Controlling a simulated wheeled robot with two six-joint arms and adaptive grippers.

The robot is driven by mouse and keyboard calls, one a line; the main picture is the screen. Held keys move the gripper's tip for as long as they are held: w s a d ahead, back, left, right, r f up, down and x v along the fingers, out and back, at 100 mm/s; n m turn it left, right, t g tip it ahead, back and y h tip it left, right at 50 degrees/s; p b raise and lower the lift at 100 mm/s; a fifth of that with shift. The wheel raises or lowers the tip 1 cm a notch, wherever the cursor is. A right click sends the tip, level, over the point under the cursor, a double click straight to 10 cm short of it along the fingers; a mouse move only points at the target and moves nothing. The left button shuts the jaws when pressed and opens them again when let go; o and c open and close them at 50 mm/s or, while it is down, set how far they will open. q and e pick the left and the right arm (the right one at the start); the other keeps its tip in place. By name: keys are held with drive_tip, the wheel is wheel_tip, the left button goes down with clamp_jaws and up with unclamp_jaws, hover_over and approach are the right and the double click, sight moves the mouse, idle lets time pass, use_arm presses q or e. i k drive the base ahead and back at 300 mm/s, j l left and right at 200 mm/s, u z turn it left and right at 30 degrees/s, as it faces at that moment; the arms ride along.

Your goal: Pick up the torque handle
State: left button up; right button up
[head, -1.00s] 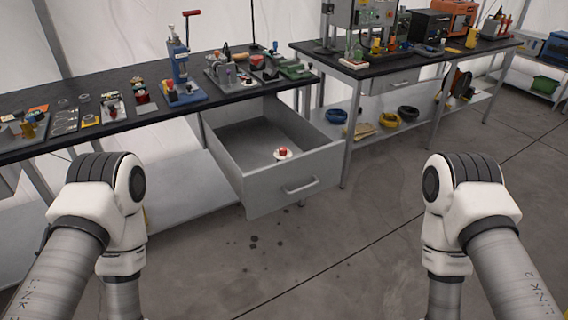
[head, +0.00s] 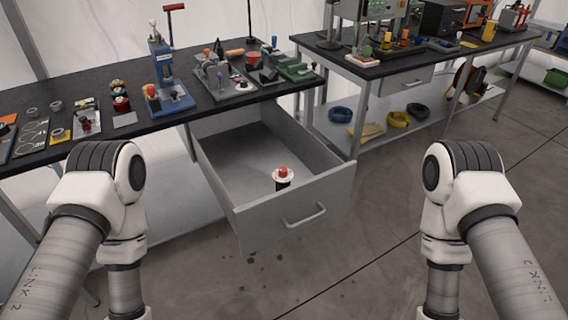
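I cannot tell for sure which object is the torque handle. Several small tools and fixtures stand on the dark top of the left workbench (head: 150,126). Among them are a blue press (head: 167,75) with a red lever grip on top and a grey tray of tools (head: 222,80) with handles standing up. A red-topped round object with a pale flange and dark base (head: 284,178) stands in the open drawer. Neither gripper shows; only the upper links of my two arms are in view at the lower left and lower right.
The open grey drawer (head: 262,226) juts out from the left workbench over the floor. A second workbench (head: 372,66) stands behind to the right, with rings and other items on its lower shelf (head: 432,108).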

sight(282, 183)
drive_tip(key=i+j+z, duration=0.2)
drive_tip(key=j+z, duration=0.15)
drive_tip(key=i+j+z, duration=0.1)
drive_tip(key=j+z, duration=0.2)
drive_tip(key=j, duration=0.15)
drive_tip(key=i+j+z, duration=0.1)
drive_tip(key=j+z, duration=0.25)
drive_tip(key=j, duration=0.15)
drive_tip(key=j+z, duration=0.35)
drive_tip(key=i+j, duration=0.05)
drive_tip(key=j, duration=0.05)
